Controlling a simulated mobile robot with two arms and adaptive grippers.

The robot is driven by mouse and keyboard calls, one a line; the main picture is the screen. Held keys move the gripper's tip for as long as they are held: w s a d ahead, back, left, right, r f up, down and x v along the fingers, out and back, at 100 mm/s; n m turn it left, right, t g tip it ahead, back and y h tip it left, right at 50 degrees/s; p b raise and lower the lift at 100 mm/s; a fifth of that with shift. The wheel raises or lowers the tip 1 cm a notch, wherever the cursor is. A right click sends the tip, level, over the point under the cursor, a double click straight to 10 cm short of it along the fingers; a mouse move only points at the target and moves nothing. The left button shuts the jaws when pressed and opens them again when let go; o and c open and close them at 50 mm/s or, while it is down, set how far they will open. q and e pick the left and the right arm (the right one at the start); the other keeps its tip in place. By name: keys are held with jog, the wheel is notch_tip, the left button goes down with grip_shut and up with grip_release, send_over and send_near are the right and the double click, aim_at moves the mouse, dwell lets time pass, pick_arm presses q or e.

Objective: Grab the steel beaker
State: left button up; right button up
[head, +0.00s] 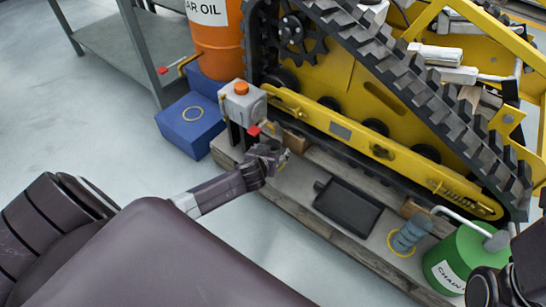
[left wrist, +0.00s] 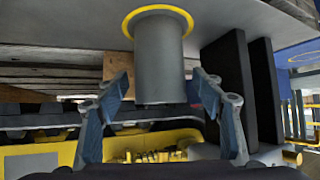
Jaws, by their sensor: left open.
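The steel beaker (left wrist: 160,62) is a plain grey cylinder in the left wrist view, which shows the scene upside down. It stands on a grey surface inside a yellow ring (left wrist: 186,16). My left gripper (left wrist: 163,85) is open, with one finger on each side of the beaker in that view and a visible gap on both sides. In the head view my left gripper (head: 280,157) is low at the pallet's near left end, beside the yellow machine. I cannot make out the beaker there; the gripper seems to hide it.
A grey box with an orange knob (head: 240,103) stands on dark posts close behind my left gripper. The tracked yellow carrier (head: 340,80) rises beyond it. A black tray (head: 347,207), a ridged blue-grey cylinder (head: 411,233) and a green can (head: 455,262) lie to the right.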

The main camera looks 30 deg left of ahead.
pick_arm(q)
jog(key=shift+w+a+f, duration=0.15)
jog(key=shift+w+f, duration=0.1)
jog(key=shift+w, duration=0.15)
jog(key=c, duration=1.4)
jog(key=shift+c, duration=0.2)
jog(key=shift+r, duration=0.15)
